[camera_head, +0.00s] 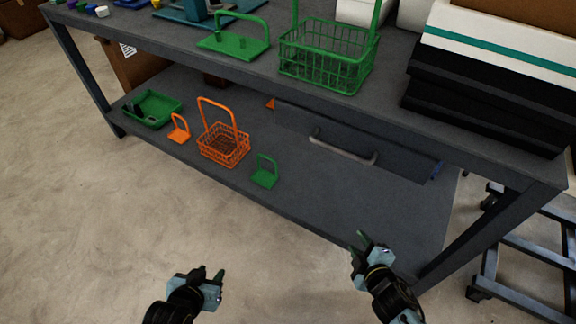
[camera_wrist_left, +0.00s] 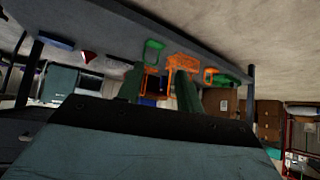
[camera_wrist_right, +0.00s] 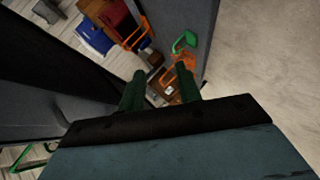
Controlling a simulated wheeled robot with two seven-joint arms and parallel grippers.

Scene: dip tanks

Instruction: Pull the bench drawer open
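The bench drawer (camera_head: 400,160) hangs under the worktop, right of the middle in the head view. Its dark front has a grey bar handle (camera_head: 343,147). The drawer looks shut, with its front under the worktop edge. My right gripper (camera_head: 358,245) is open and empty, in front of the bench and below the handle in the picture, apart from it. Its two fingers stand apart in the right wrist view (camera_wrist_right: 160,90). My left gripper (camera_head: 211,274) is open and empty over the floor, further left. Its fingers are also apart in the left wrist view (camera_wrist_left: 160,87).
On the worktop stand a green basket (camera_head: 328,55), a green handled plate (camera_head: 235,45) and stacked black boxes (camera_head: 480,105). The lower shelf holds an orange basket (camera_head: 223,145), a green tray (camera_head: 152,108) and small holders. A wheeled frame (camera_head: 520,240) stands right. Floor before the bench is clear.

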